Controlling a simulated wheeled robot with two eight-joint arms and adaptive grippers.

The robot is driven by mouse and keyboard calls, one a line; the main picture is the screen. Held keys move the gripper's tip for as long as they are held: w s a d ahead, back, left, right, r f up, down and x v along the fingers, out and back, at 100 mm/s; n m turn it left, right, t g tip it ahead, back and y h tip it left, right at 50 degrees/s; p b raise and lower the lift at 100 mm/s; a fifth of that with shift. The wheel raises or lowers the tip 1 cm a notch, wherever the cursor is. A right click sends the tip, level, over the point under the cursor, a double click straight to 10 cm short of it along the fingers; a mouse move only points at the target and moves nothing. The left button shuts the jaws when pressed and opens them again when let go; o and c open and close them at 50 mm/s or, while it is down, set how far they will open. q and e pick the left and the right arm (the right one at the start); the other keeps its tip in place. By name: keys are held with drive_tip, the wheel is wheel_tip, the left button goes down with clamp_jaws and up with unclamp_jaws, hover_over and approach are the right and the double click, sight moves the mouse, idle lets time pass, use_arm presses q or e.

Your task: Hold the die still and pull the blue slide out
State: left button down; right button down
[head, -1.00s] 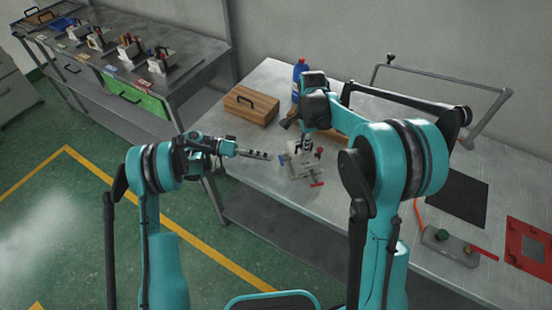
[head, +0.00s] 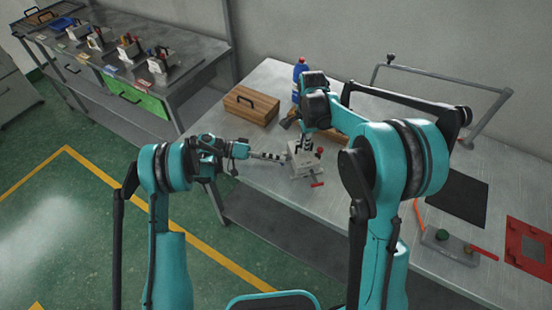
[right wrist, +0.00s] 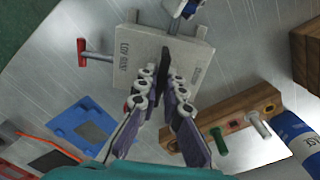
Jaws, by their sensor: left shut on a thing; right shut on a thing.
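The die (head: 302,164), a pale grey block, sits on the metal workbench. It also shows in the right wrist view (right wrist: 140,58) with lettering on top and a dark upright fin (right wrist: 165,62). A red T-handle (head: 317,184) sticks out of one side. My right gripper (head: 303,145) comes from above, its fingers in the right wrist view (right wrist: 163,84) closed on the fin. My left gripper (head: 281,158) reaches the die's left side and is shut on the blue slide, which is mostly hidden in the head view. A bit of the blue slide (right wrist: 187,8) shows at the wrist view's top.
A wooden box (head: 252,105) and blue bottle (head: 299,72) stand behind the die. A wooden rack with pegs (right wrist: 225,124) is close by. A black mat (head: 457,196), red frame (head: 528,244) and button box (head: 450,247) lie right. The bench's front edge is near.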

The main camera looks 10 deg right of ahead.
use_arm(q)
drive_tip(key=shift+a, duration=0.1)
drive_tip(key=shift+s+a, duration=0.25)
drive_tip(key=shift+a, duration=1)
drive_tip(key=c, duration=1.3)
unclamp_jaws()
drive_tip(key=v, duration=1.2)
